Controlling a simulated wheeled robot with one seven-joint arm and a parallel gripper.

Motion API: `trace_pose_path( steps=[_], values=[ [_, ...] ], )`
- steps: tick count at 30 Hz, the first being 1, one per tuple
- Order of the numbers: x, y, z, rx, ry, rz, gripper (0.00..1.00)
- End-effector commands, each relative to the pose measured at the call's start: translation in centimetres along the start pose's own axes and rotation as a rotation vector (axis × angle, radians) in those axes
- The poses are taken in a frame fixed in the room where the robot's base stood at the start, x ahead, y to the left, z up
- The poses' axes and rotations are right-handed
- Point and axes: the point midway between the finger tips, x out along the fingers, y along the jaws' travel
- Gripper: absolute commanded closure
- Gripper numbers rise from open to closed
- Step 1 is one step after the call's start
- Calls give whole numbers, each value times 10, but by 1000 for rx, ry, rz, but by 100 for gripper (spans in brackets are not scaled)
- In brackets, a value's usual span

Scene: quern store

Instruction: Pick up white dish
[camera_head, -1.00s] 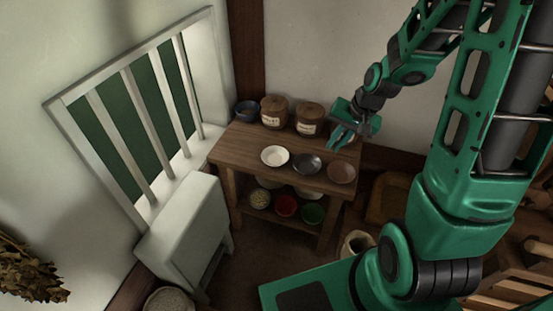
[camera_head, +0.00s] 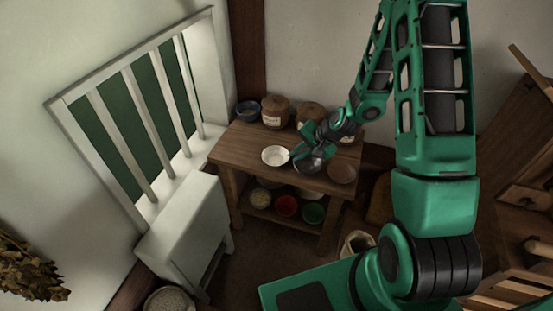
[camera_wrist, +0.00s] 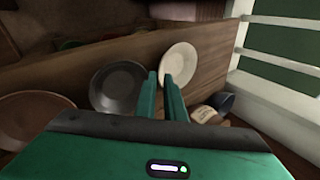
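The white dish (camera_head: 274,156) lies on the wooden table's top, left of a dark dish (camera_head: 309,164). It also shows in the wrist view (camera_wrist: 180,60), just beyond the fingertips. My gripper (camera_head: 295,153) is over the tabletop at the right rim of the white dish. In the wrist view my gripper (camera_wrist: 161,76) has its two fingers a little apart, with a narrow gap between them. Nothing is held. I cannot tell whether the fingertips touch the rim. The dark dish is partly hidden by my gripper in the head view.
A brown dish (camera_head: 341,174) sits to the right on the table (camera_head: 240,146). A blue bowl (camera_head: 247,111) and brown jars (camera_head: 275,112) stand along the back. Red (camera_head: 286,205) and green (camera_head: 313,213) bowls are on the lower shelf. A barred window (camera_head: 140,120) is at left.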

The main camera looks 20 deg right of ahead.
Motion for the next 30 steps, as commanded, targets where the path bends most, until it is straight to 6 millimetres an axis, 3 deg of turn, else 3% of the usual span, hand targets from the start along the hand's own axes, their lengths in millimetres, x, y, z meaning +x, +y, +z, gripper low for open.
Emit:
trace_pose_path(
  steps=[5,15,25,27,30],
  values=[
    [9,0,1,0,-1,0,91],
    [51,0,4,-1,0,1,91],
    [56,0,4,0,1,0,91],
    [56,0,4,0,1,0,100],
    [56,0,4,0,1,1,100]
  ],
)
